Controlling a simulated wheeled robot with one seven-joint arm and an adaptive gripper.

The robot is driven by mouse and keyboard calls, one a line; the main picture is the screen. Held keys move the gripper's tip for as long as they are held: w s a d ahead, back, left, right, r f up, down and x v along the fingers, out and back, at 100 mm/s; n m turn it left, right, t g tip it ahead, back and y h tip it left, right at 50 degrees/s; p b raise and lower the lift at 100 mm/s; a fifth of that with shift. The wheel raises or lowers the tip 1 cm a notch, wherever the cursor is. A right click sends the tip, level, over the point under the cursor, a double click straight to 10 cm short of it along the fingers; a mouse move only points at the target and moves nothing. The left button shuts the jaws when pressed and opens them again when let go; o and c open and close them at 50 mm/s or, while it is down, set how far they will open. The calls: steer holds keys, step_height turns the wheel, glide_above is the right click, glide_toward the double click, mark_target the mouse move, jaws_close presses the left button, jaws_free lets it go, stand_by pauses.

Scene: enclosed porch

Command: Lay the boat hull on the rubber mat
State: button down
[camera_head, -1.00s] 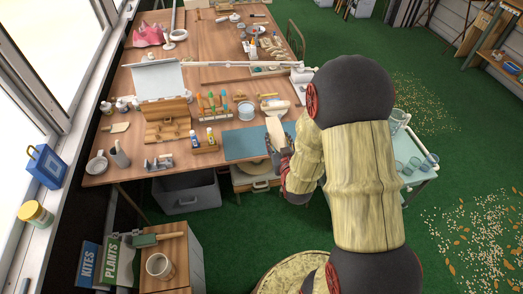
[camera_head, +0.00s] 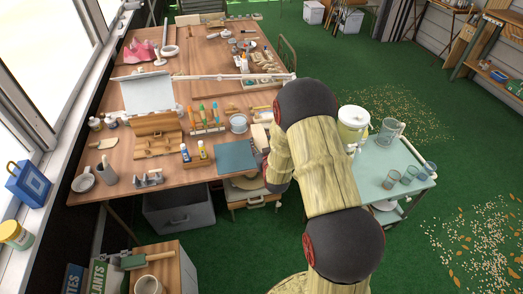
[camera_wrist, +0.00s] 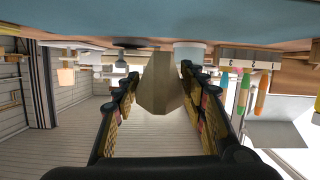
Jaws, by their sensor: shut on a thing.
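The boat hull (camera_wrist: 162,95) is a pale wooden, tapered block in the wrist view. My gripper (camera_wrist: 160,72) is shut on it, with a finger on each side. The rubber mat (camera_head: 237,157) is a flat teal sheet at the table's near right edge, with its top bare. In the head view my arm hides most of the gripper and hull, just right of the mat. A blue surface spans the top of the wrist view; the hull's tip points toward it. I cannot tell the gap between them.
A rack of colored-handled tools (camera_head: 207,125) is further left. A side cart (camera_head: 375,180) with glasses and a jug stands right of my arm.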

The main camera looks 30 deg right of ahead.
steer(key=shift+w+f+b, duration=0.1)
steer(key=shift+f+b, duration=0.65)
steer(key=shift+f, duration=0.95)
steer(key=shift+f, duration=0.1)
steer(key=c, duration=1.1)
jaws_free()
steer(key=shift+c, duration=0.2)
steer(key=shift+o, duration=0.6)
